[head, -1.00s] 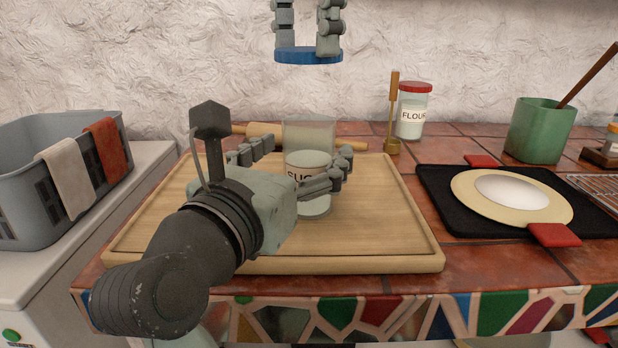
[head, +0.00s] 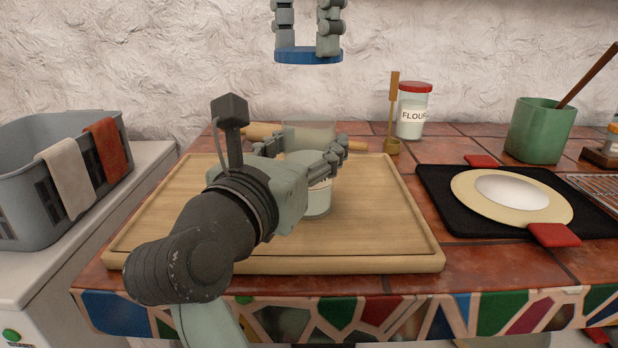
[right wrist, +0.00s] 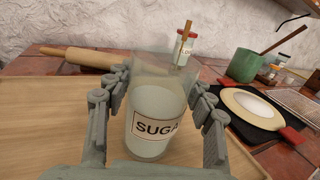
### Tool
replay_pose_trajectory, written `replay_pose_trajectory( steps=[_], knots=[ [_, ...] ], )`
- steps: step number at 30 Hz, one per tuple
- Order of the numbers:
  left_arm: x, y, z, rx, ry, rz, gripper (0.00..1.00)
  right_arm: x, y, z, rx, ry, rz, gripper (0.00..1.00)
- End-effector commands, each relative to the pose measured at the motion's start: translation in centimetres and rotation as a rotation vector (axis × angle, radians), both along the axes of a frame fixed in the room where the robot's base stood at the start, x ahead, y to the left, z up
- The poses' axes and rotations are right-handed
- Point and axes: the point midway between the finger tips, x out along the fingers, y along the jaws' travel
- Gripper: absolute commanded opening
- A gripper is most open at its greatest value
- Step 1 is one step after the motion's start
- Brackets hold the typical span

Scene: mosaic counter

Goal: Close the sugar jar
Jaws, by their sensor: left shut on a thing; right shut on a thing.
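The sugar jar (head: 318,204) is clear, open at the top and filled with white sugar. It stands upright on the wooden board (head: 390,245). My right gripper (head: 303,152) is shut on the jar, one finger on each side below the rim. In the right wrist view the jar (right wrist: 150,103) shows its SUGAR label between the fingers. My left gripper (head: 308,50) is shut on a round blue lid (head: 295,57), held level well above the jar and clear of it.
A rolling pin (head: 262,131) lies behind the jar. A red-lidded flour jar (head: 411,118) and a brass-coloured utensil (head: 393,120) stand at the back right. A black mat (head: 450,215) with a plate (head: 470,197) lies right. A grey basket (head: 30,190) is left.

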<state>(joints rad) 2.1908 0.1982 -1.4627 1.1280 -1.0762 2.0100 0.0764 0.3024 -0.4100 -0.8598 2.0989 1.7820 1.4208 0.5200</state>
Motion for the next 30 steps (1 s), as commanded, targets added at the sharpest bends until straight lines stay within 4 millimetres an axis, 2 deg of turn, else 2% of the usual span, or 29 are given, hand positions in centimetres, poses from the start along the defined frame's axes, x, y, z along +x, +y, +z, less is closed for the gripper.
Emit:
replay_pose_trajectory(
  steps=[1,6,10,19,30],
  knots=[
    [0.0,0.0,0.0,0.000,0.000,0.000,0.51,0.0,0.0,0.0,0.000,0.000,0.000,0.23],
    [0.0,0.0,0.0,0.000,0.000,0.000,0.51,0.0,0.0,0.0,0.000,0.000,0.000,0.02],
    [0.0,0.0,-0.6,0.000,0.001,-0.001,0.51,0.0,0.0,0.0,0.000,0.000,0.000,0.02],
    [0.0,0.0,-4.6,0.000,0.000,0.000,0.51,0.0,0.0,0.0,0.000,0.000,0.000,0.02],
    [0.0,0.0,-4.9,0.001,-0.001,0.000,0.51,0.0,0.0,0.0,0.000,0.000,0.000,0.02]
  ],
)
